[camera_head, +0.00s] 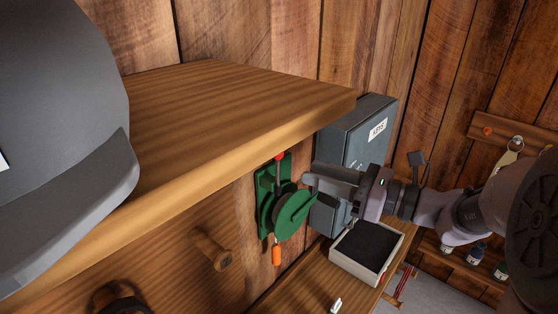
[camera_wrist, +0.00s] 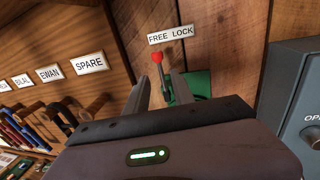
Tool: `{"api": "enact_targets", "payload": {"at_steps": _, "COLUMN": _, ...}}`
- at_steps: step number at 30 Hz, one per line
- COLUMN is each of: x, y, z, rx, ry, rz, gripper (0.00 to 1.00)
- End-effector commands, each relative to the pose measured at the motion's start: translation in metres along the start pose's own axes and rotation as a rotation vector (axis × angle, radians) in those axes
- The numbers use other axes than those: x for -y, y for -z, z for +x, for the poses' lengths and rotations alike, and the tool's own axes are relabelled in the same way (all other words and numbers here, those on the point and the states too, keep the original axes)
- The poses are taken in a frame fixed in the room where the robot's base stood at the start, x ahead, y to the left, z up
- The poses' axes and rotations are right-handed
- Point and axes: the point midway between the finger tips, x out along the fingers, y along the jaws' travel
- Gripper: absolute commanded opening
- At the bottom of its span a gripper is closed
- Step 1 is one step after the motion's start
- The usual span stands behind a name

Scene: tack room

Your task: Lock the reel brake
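The green reel (camera_head: 294,212) is mounted on the wooden wall below the shelf, with an orange piece hanging under it. Its brake lever (camera_head: 279,158) has a red tip and points up. In the wrist view the red tip (camera_wrist: 157,57) stands beneath the FREE LOCK label (camera_wrist: 171,35), nearer the word FREE. My gripper (camera_head: 309,173) is just right of the reel in the head view. In the wrist view its two fingers (camera_wrist: 162,78) are apart, and the lever shows between and beyond them. I cannot tell whether a finger touches it. My gripper body hides most of the reel there.
A wooden shelf (camera_head: 215,85) with a grey cap (camera_head: 60,90) overhangs the reel at left. A grey metal box (camera_head: 357,135) is close behind my gripper. A wooden peg (camera_head: 213,250) and an open tray (camera_head: 366,250) are lower down. Name labels (camera_wrist: 48,73) line the left board.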

Motion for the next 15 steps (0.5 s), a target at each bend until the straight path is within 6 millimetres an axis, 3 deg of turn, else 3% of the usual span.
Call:
{"api": "enact_targets", "payload": {"at_steps": 6, "x": -0.002, "y": 0.001, "z": 0.055, "rx": -0.001, "ry": -0.005, "rz": 0.000, "gripper": 0.30}}
{"api": "enact_targets", "payload": {"at_steps": 15, "x": -0.001, "y": 0.000, "z": 0.093, "rx": -0.002, "ry": -0.002, "rz": -0.001, "gripper": 0.30}}
